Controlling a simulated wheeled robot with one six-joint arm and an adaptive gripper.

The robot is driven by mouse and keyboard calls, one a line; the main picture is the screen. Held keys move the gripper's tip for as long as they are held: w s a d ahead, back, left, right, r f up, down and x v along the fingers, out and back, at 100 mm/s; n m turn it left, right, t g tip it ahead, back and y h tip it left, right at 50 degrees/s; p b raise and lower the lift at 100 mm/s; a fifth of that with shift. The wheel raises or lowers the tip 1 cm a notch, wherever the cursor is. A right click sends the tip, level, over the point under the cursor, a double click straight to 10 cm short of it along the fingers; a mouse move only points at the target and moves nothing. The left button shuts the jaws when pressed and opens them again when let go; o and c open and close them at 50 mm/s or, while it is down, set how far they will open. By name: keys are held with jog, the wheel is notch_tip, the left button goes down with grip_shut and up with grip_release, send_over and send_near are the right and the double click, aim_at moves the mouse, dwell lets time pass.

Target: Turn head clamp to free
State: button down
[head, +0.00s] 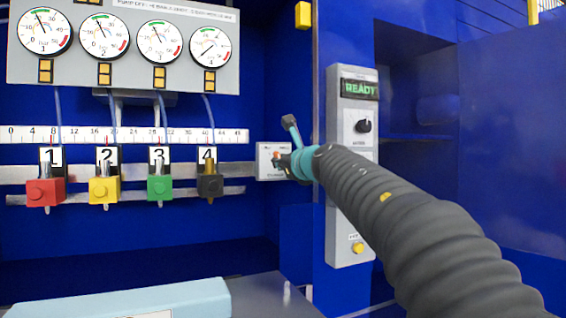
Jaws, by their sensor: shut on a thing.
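The head clamp control is a small pale box (268,172) with some lettering on its face, mounted on the blue panel right of the numbered stations. My gripper (284,160) is at the right part of this box, shut on its small knob. My gripper and wrist cover most of the knob and part of the lettering, so I cannot read the knob's position. My grey ribbed arm comes in from the lower right.
Several gauges (121,38) hang above red, yellow, green and black blocks on a rail (20,173). Right of the box, a grey control column (345,205) bears a READY display (360,90), a black knob (364,126) and a yellow button (358,247). A light blue foam slab (120,302) lies at lower left.

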jog(key=shift+m, duration=3.8)
jog(key=c, duration=1.2)
grip_release()
jog(key=v, duration=1.2)
